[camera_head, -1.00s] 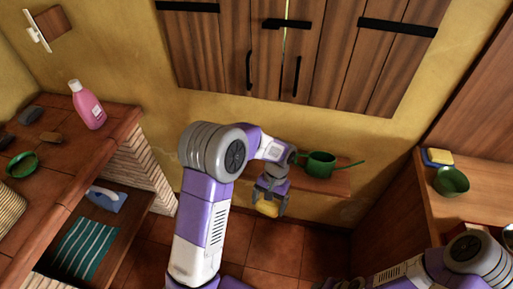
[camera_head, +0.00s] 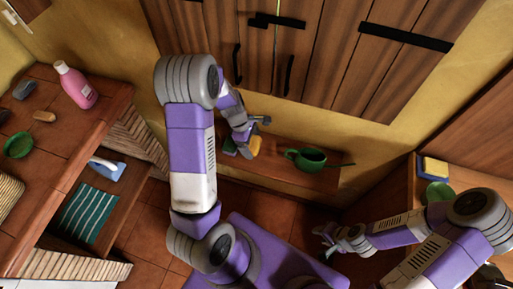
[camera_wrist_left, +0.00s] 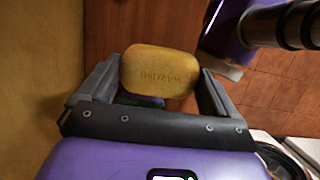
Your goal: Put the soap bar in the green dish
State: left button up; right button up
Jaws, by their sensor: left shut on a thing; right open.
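The soap bar (camera_wrist_left: 160,71) is yellow with stamped letters, and it is between the fingers of my left gripper (camera_wrist_left: 150,82). In the head view the soap bar (camera_head: 255,146) shows at my left gripper (camera_head: 246,146), by the left end of the wall shelf. A small green thing (camera_head: 230,147) shows beside that gripper, partly hidden; I cannot tell what it is. A round green dish (camera_head: 19,145) sits on the left counter, and a green bowl (camera_head: 439,191) on the right counter is partly covered by my right arm. My right gripper (camera_head: 325,239) is open over the floor.
A green watering can (camera_head: 312,158) stands on the wall shelf (camera_head: 275,179). Wooden cabinet doors hang above it. A pink bottle (camera_head: 77,86) and small items are on the left counter. A yellow-topped sponge (camera_head: 434,167) lies near the green bowl.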

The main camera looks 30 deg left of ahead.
aim_at(252, 151)
pick_arm(q)
notch_tip(252, 151, down, 7)
jog(key=shift+w+r+b, duration=0.1)
jog(key=shift+b, duration=0.8)
jog(key=shift+f, duration=0.2)
jog(key=o, duration=0.9)
jog(key=shift+c, duration=0.2)
